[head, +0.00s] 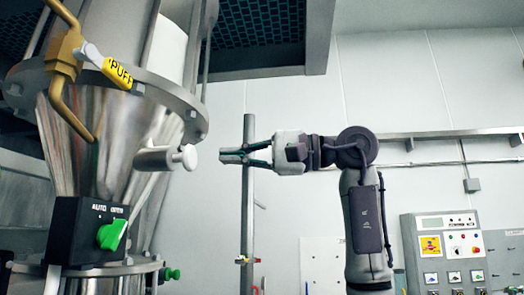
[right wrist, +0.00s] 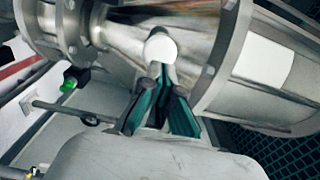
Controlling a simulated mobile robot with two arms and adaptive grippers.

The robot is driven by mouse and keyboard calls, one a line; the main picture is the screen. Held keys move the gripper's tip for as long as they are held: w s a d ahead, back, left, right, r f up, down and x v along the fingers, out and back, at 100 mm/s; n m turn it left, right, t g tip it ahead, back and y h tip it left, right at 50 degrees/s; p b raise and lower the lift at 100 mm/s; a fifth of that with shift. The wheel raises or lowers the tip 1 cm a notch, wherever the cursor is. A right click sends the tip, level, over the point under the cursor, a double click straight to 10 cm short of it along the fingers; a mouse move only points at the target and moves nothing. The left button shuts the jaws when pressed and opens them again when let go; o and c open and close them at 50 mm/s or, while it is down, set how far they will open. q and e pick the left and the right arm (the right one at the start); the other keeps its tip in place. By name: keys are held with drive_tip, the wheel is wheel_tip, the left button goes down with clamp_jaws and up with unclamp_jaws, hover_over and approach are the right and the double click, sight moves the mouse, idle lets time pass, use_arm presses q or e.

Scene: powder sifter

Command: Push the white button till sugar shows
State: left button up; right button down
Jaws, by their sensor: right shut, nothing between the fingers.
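In the right wrist view the button (right wrist: 160,46) shows as a round white face just beyond my fingertips. My right gripper (head: 222,156) is shut and empty, at about the button's height, with its fingers pointing left at it. A gap shows between the fingertips and the button in the head view. The right wrist view also shows the gripper (right wrist: 158,74) with its fingers converging. My left gripper is not in view.
A grey vertical post (head: 248,210) stands near my right gripper. A control panel (head: 445,250) is at right.

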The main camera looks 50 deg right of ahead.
sight(194, 157)
drive_tip(key=p+x, duration=0.1)
drive_tip(key=x, duration=0.3)
drive_tip(key=shift+w+a, duration=0.1)
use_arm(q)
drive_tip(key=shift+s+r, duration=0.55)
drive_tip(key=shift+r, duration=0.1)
use_arm(e)
drive_tip(key=shift+w+a, duration=0.2)
drive_tip(key=shift+w, duration=0.15)
drive_tip(key=shift+p+x, duration=0.8)
drive_tip(key=shift+x, duration=0.1)
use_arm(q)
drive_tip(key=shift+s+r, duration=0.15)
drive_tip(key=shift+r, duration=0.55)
use_arm(e)
drive_tip(key=shift+s, duration=0.1)
drive_tip(key=v, duration=1.2)
